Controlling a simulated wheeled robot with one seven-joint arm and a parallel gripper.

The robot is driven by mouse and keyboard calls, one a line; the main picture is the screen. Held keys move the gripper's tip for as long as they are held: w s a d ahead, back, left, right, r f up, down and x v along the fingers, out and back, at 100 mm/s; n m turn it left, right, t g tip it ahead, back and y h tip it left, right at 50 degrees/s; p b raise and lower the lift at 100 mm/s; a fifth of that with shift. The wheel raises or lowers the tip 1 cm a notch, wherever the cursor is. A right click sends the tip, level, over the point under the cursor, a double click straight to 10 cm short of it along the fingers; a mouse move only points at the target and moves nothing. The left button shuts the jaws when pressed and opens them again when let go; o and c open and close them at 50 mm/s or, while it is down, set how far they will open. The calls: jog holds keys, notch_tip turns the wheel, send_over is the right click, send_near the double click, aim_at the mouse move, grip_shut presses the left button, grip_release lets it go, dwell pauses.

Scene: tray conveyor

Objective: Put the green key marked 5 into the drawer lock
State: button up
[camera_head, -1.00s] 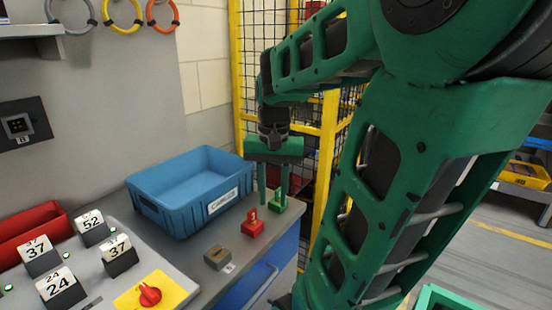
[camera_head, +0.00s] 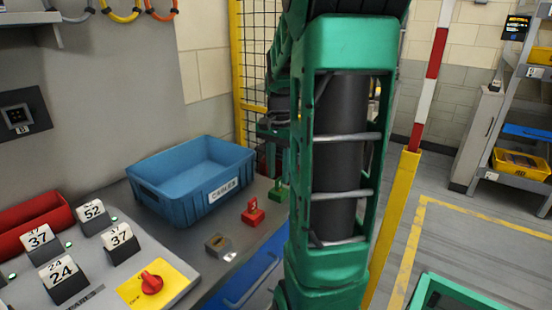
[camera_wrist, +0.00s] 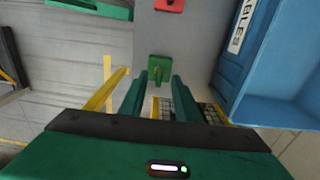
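The green key (camera_head: 279,190) stands on the grey worktop near its right end, partly behind my arm. Its number is not legible in this view. In the wrist view the green key (camera_wrist: 159,67) is ahead, in line with the gap between my fingertips. My gripper (camera_wrist: 160,82) is open and empty, with its two green fingers apart. In the head view my gripper is mostly hidden behind my arm. A grey block with a dark slot (camera_head: 218,245), which looks like the lock, sits nearer on the worktop edge, above the blue drawer front (camera_head: 246,285).
A red key (camera_head: 253,212) stands between the green key and the grey block. A blue cables bin (camera_head: 190,190) is close on the left; its wall shows at right in the wrist view (camera_wrist: 240,75). Number blocks and a red knob (camera_head: 151,284) stand at front left. A yellow-framed mesh fence is behind.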

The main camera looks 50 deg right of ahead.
aim_at(278, 180)
jog(key=shift+f, duration=1.6)
grip_shut()
jog(key=shift+r, duration=1.85)
jog(key=shift+r, duration=2)
jog(key=shift+s, duration=0.15)
